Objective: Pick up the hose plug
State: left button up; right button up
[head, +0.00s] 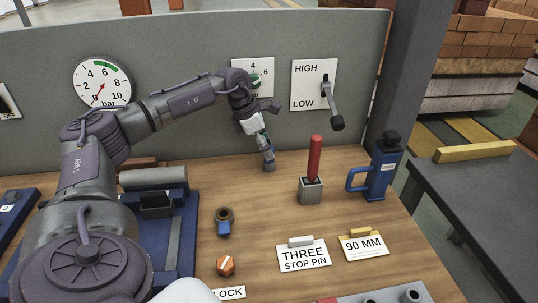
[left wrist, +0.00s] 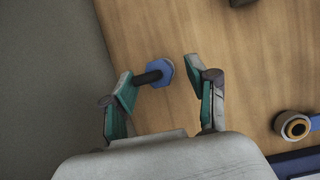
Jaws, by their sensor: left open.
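A blue hexagonal piece with a dark stem, which looks like the hose plug (left wrist: 166,70), is on the wooden bench in the left wrist view. My left gripper (left wrist: 158,76) is open, with its two green-padded fingers on either side of the plug. The stem end lies close to the left finger; I cannot tell whether they touch. In the head view my left gripper (head: 265,148) points down at the bench near the grey back panel, and I cannot make out the plug there. My right gripper is not in view.
A ring-shaped fitting with a blue part (head: 223,220) and an orange knob (head: 226,265) are on the bench (head: 250,205). A red lever on a grey block (head: 311,190) and a blue handled tool (head: 381,173) stand to the right. The grey panel (head: 190,60) rises close behind.

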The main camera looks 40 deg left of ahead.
pick_arm(q)
jog(key=shift+x, duration=1.1)
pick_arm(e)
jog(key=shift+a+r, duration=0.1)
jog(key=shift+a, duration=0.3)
pick_arm(q)
jog(key=shift+c, duration=0.2)
grip_shut()
jog(key=shift+r, duration=0.1)
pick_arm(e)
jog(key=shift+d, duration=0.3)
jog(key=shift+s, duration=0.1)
pick_arm(q)
jog(key=shift+r, duration=0.1)
